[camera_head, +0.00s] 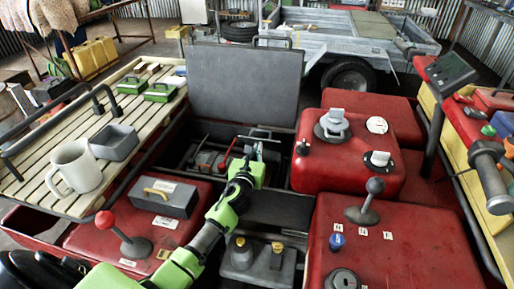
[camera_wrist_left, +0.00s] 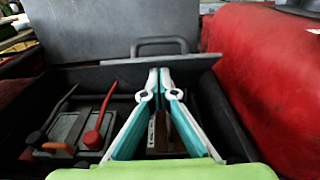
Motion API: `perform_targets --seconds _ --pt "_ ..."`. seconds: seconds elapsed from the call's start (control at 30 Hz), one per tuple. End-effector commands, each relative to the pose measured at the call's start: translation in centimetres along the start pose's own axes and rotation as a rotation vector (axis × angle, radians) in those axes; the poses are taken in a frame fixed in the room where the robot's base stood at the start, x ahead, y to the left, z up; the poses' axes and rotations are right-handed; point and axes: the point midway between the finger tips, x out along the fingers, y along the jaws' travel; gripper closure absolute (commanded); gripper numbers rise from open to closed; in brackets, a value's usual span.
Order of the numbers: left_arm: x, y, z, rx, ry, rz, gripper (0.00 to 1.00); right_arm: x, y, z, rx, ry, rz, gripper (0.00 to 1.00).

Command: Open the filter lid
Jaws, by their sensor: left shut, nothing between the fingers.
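A large flat grey lid (camera_head: 245,80) stands upright behind the open dark compartment (camera_head: 180,140); it also shows in the left wrist view (camera_wrist_left: 90,35). A smaller dark grey panel with a handle (camera_wrist_left: 160,43) lies across the compartment's far part in the left wrist view. I cannot tell which is the filter lid. My left gripper (camera_head: 256,150) reaches over the compartment. In the wrist view its teal fingers (camera_wrist_left: 160,75) meet at the tips, empty, just in front of the handled panel; I cannot tell whether they touch it. My right gripper is out of view.
Red housings with knobs (camera_head: 345,150) stand close on the right. A slatted rack (camera_head: 60,155) with a white mug (camera_head: 76,168) and green boxes is on the left. A trailer (camera_head: 335,45) stands behind.

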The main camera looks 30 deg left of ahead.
Motion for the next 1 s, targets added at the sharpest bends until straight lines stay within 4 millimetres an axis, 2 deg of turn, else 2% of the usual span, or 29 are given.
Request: perform_targets --seconds 0.03,0.4,0.63,1.0 --pt "0.2 0.0 0.9 0.001 0.004 -0.001 1.0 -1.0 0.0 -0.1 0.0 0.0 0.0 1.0" --pt "1.7 0.0 3.3 0.003 0.104 0.0 1.0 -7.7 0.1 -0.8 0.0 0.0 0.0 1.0" --pt "3.2 0.1 4.0 0.002 0.119 0.002 1.0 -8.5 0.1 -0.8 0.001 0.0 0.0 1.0" --pt "6.4 0.1 6.1 0.001 0.118 0.001 1.0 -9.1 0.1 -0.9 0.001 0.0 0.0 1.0"
